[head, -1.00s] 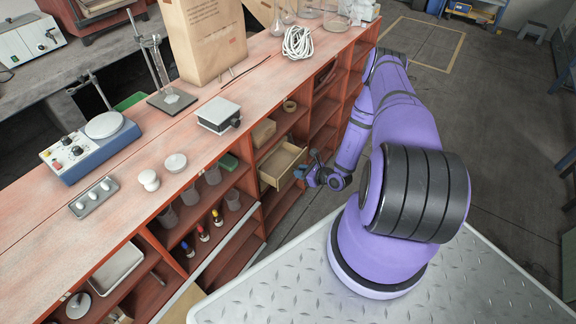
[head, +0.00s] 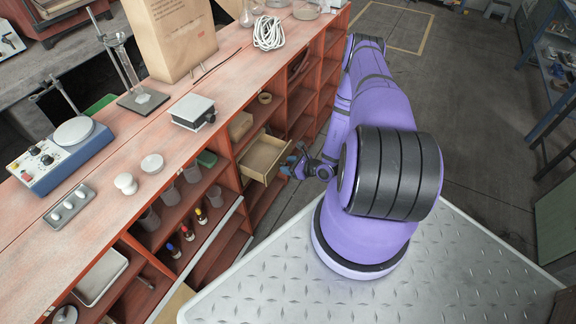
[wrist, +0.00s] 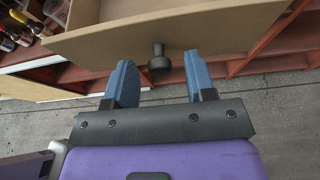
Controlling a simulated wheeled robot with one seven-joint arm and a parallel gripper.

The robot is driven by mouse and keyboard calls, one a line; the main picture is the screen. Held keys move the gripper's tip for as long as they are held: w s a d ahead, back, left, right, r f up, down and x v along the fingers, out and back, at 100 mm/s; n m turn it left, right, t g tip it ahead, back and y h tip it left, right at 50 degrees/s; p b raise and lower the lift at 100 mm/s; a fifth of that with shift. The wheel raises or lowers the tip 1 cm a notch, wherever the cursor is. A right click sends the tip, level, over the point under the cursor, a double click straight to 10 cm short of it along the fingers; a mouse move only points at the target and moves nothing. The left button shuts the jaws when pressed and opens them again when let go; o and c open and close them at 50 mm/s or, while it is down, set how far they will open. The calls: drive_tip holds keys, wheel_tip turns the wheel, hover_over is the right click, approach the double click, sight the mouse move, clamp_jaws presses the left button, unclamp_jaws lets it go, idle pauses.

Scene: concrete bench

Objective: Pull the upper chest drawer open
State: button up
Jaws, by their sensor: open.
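The upper chest drawer (head: 264,158) is a pale wooden box in the red shelf bench and stands pulled out, its inside visible from above in the head view. Its tan front panel (wrist: 225,32) crosses the top of the wrist view, with a dark round knob (wrist: 159,62) on it. My gripper (head: 290,168) is at the drawer's front. In the wrist view my gripper (wrist: 160,75) has its two blue fingers apart, one on each side of the knob, with gaps between. The knob is too small to make out in the head view.
The red bench top (head: 90,222) carries a blue stirrer (head: 62,155), a small grey box (head: 192,112) and a paper bag (head: 170,35). Shelf compartments beside the drawer hold small bottles (head: 201,215) and cups. The concrete floor (head: 450,140) to the right is clear.

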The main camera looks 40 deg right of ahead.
drive_tip(key=v, duration=1)
drive_tip(key=shift+s, duration=0.2)
drive_tip(key=shift+d+r, duration=0.1)
drive_tip(key=shift+r, duration=0.05)
drive_tip(key=w+a+r+n+g+y, duration=0.2)
drive_tip(key=w+r+n, duration=0.25)
drive_tip(key=r, duration=0.55)
drive_tip(key=w+a+r+n+g+y, duration=0.25)
drive_tip(key=r+n, duration=0.25)
drive_tip(key=r, duration=0.6)
drive_tip(key=w+a+r+n+g+y, duration=0.2)
drive_tip(key=w+a+r+n, duration=0.15)
drive_tip(key=r, duration=0.65)
drive_tip(key=s+a+r+n+g+h, duration=0.15)
drive_tip(key=a+r+n, duration=0.25)
drive_tip(key=r, duration=0.4)
drive_tip(key=s+a+r+n+g, duration=0.2)
drive_tip(key=a+r+n+g, duration=0.15)
drive_tip(key=r, duration=0.45)
drive_tip(key=s+a+r+n+t+h, duration=0.2)
drive_tip(key=s+a+r+n+h, duration=0.1)
drive_tip(key=s+r, duration=0.6)
drive_tip(key=s+a+r+n+t+h, duration=0.2)
drive_tip(key=s+a+r+n+h, duration=0.2)
drive_tip(key=s+r+n+h, duration=0.2)
drive_tip(key=s+r+n, duration=0.2)
drive_tip(key=s+r, duration=0.2)
drive_tip(key=s, duration=0.1)
drive_tip(key=shift+a+h, duration=0.25)
drive_tip(key=shift+h, duration=0.05)
